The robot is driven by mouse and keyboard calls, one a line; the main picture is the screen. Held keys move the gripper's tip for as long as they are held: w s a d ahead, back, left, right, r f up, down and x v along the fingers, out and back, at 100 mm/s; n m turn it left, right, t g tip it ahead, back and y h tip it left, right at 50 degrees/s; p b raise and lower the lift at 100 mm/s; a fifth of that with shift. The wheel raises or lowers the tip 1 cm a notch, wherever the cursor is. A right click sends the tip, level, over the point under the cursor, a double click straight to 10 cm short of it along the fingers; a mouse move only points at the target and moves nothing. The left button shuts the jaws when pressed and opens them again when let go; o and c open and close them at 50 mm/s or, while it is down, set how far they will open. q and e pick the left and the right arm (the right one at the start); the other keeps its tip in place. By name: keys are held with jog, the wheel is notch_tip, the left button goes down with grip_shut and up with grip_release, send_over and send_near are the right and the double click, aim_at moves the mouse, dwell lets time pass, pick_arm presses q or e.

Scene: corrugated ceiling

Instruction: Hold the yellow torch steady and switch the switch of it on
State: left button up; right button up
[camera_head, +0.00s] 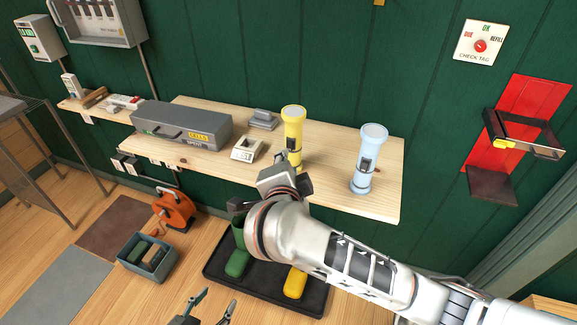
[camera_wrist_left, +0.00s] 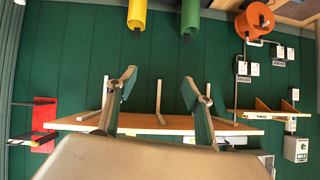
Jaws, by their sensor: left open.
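The yellow torch (camera_head: 293,122) stands upright, lens end up, on the wooden shelf (camera_head: 345,196). Its dark switch (camera_head: 292,144) faces me. My right gripper (camera_head: 284,178) is at the torch's lower body, in front of it and hiding its base. Whether its fingers are closed around the torch is hidden. My left gripper (camera_head: 205,308) is low at the bottom edge, its two dark fingers apart and empty. In the left wrist view, which is upside down, its fingers (camera_wrist_left: 160,90) are also apart with nothing between them.
A light blue torch (camera_head: 366,158) stands to the right on the shelf. A grey case (camera_head: 182,124) and a small cream device (camera_head: 247,149) are to the left. A dark floor tray (camera_head: 312,303) holds green and yellow items. A red wall bracket (camera_head: 528,100) is at right.

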pick_arm(q)
jog(key=w+d+r+t+h, duration=0.1)
jog(key=w+d+r, duration=0.25)
jog(key=w, duration=0.25)
jog(key=w+d+r+t+h, duration=0.1)
jog(key=w+d+r+h, duration=0.1)
jog(key=w+d+r, duration=0.3)
jog(key=m+t+h, duration=0.1)
jog(key=t+h, duration=0.2)
send_near(294, 153)
jog(key=w, duration=0.1)
jog(key=w+f, duration=0.1)
jog(key=w, duration=0.1)
jog(key=w+d+f, duration=0.1)
jog(key=shift+w+f, duration=0.15)
jog(key=shift+w, duration=0.2)
jog(key=shift+x, duration=3.9)
jog(key=shift+f, duration=0.1)
